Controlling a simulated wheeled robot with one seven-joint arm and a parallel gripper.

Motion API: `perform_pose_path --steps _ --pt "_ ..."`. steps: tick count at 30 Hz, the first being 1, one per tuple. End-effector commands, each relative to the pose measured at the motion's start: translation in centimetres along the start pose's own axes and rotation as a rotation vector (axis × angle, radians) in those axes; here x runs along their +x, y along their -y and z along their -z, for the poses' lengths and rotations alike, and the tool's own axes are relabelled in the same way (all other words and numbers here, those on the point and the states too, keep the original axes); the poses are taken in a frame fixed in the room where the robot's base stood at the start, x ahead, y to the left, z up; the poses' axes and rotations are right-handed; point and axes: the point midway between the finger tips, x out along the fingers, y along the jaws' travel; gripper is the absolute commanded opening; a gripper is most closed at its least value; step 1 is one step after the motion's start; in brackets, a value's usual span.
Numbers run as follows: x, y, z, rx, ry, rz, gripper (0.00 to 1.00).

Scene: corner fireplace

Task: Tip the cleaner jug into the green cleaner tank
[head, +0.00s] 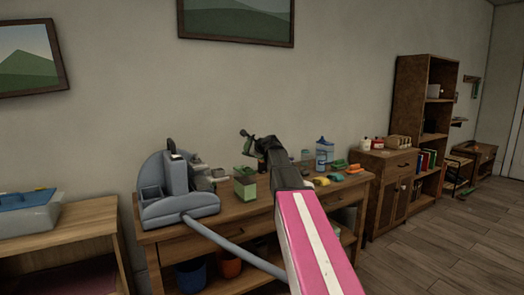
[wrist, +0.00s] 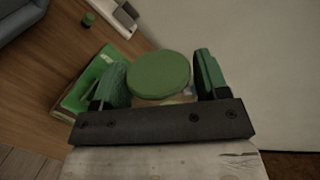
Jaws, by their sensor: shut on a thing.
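My gripper (head: 250,140) is raised above the table, close over the green cleaner tank (head: 245,187). It is shut on a green thing that I take to be the cleaner jug; in the wrist view the jug (wrist: 159,74) shows a round green face between the two fingers. The rest of the jug is mostly hidden, and I cannot tell how far it is tilted. The green tank (wrist: 72,98) also shows in the wrist view, a box partly behind the left finger. No liquid stream is visible.
A grey machine (head: 180,205) with a hose stands left of the tank on the wooden table (head: 250,212). Blue containers (head: 324,150) and coloured sponges (head: 335,177) lie to the right. A cabinet (head: 388,195) stands further right, with open floor in front.

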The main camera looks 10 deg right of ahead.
Motion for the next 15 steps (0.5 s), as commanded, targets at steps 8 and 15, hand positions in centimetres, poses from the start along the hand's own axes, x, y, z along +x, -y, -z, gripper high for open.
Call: perform_pose_path --steps 8,15 --pt "-0.2 1.3 -1.3 0.151 0.045 -0.001 0.12" --pt "-0.8 3.6 -3.0 0.406 0.113 -0.002 0.12"
